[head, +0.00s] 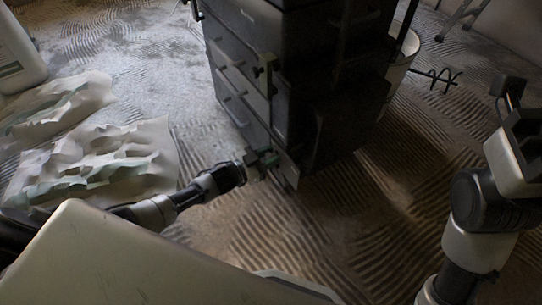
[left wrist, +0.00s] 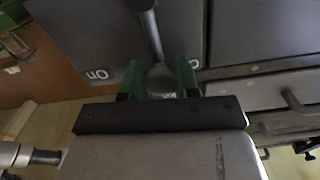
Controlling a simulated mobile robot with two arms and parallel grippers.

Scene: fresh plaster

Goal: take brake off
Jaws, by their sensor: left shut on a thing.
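A dark tool cabinet (head: 300,90) with drawers stands in the middle of the head view. My left gripper (head: 262,158) is at its lower front corner. In the left wrist view, a grey lever (left wrist: 151,35) with a round knob (left wrist: 160,80) runs down from the top edge. The green fingers of my left gripper (left wrist: 159,73) are shut on the knob, one on each side. A label (left wrist: 96,73) reading "on", upside down, is on the grey panel left of the lever. My right gripper (head: 510,88) is at the right edge, dark, its fingers unclear.
Crumpled pale sheets (head: 98,160) lie on the ridged floor at left, with a white container (head: 18,55) behind. A pale bucket (head: 400,62) stands behind the cabinet, near a dark coiled thing (head: 440,78). Floor right of the cabinet is clear.

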